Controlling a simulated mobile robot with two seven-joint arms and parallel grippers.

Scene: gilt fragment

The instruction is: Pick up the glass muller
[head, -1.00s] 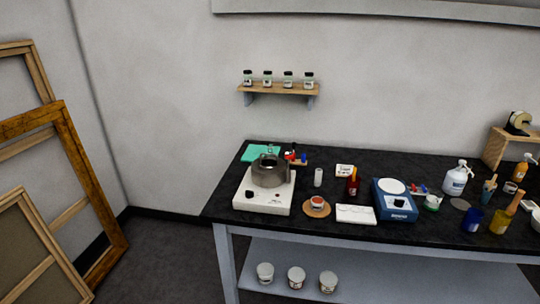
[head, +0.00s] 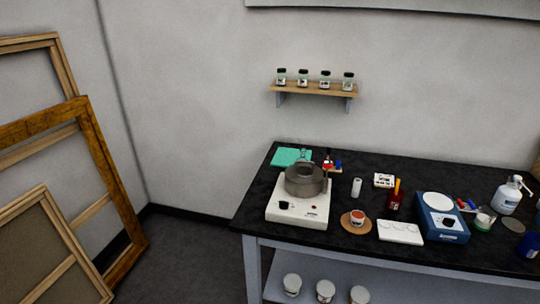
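I cannot make out a glass muller for certain in the head view. A small pale upright cylinder (head: 356,187) stands on the black worktop (head: 262,204), right of the hot plate; its material is too small to tell. A faint, clear-looking shape shows behind the metal pot, too indistinct to name. Neither of my grippers is in view.
A metal pot (head: 305,181) sits on a white hot plate (head: 298,214) at the worktop's left end. A blue scale (head: 443,222), white palette (head: 400,232) and red bottle (head: 395,201) stand to its right. Frames (head: 88,170) lean at left. Floor between is clear.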

